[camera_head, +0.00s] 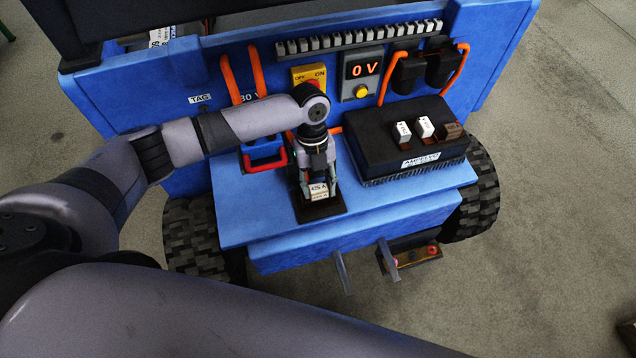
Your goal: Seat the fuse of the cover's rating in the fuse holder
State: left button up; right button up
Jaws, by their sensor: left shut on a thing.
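My left gripper (317,178) points down at the front middle of the blue cart's ledge. It is shut on a pale fuse (318,189) with a label that seems to read 425 A. The fuse is over or in a black base (336,206), seemingly the fuse holder; the gripper hides how deep it sits. A second small label shows just below the fuse, too small to read surely. My right gripper is not in view.
The blue ledge (408,201) is clear at front right.

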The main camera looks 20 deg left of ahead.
pick_arm(q)
jog(key=shift+p, duration=0.3)
dwell(0.4)
jog(key=shift+f, duration=0.2)
jog(key=shift+f+b, duration=0.5)
jog(key=shift+f, duration=0.15)
dwell(0.5)
jog(key=shift+f, duration=0.65)
dwell(0.4)
jog(key=o, duration=1)
jog(key=shift+r, duration=0.1)
